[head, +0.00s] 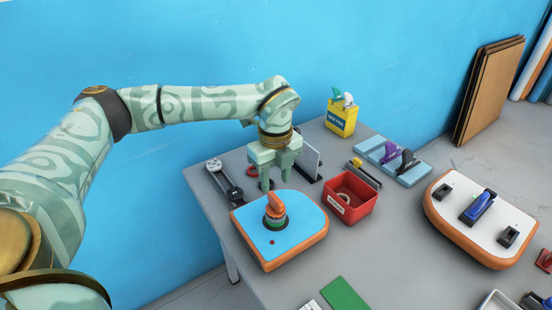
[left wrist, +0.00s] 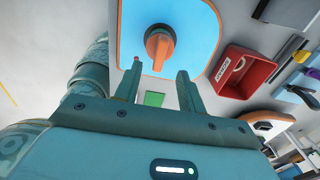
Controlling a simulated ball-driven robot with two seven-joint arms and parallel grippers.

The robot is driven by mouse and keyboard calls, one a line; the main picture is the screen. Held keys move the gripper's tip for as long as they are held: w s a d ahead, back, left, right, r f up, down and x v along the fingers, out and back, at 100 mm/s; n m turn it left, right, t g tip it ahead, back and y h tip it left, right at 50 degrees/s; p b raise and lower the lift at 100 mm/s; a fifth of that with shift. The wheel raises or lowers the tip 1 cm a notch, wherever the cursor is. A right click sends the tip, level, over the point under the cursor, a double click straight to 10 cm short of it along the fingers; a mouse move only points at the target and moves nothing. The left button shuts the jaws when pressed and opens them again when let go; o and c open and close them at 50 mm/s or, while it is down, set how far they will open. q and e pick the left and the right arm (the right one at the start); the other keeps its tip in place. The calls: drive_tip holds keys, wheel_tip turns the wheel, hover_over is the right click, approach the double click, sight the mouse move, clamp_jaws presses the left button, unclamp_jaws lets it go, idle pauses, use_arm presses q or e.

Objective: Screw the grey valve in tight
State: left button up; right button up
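A blue-topped board piece (head: 300,222) with an orange edge lies on the grey table. An upright orange knob or cap (head: 275,203) stands on it, with a greenish and dark collar at its foot. I cannot make out a separate grey valve body. In the left wrist view the orange knob (left wrist: 159,45) sits on the blue top (left wrist: 195,30). My left gripper (head: 275,181) is open and empty, pointing down just behind the knob, apart from it. Its two fingers (left wrist: 159,72) also show in the left wrist view. My right gripper is not in view.
A red bin (head: 352,207) stands right of the board, a dark tool (head: 225,180) lies left. A yellow box (head: 341,118), a light-blue fin rack (head: 410,172) and a white-topped board (head: 455,225) stand further right. A green pad (head: 345,293) lies in front.

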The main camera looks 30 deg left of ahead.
sight(276, 198)
use_arm(q)
wheel_tip(276, 198, down, 8)
drive_tip(key=shift+r+b, duration=0.15)
drive_tip(key=shift+b, duration=0.4)
clamp_jaws()
drive_tip(key=shift+r+m+p, duration=0.2)
drive_tip(key=shift+m+p, duration=0.55)
drive_tip(key=shift+m, duration=0.25)
drive_tip(key=shift+f+m+p, duration=0.15)
drive_tip(key=shift+m+p, duration=0.15)
drive_tip(key=shift+m, duration=0.5)
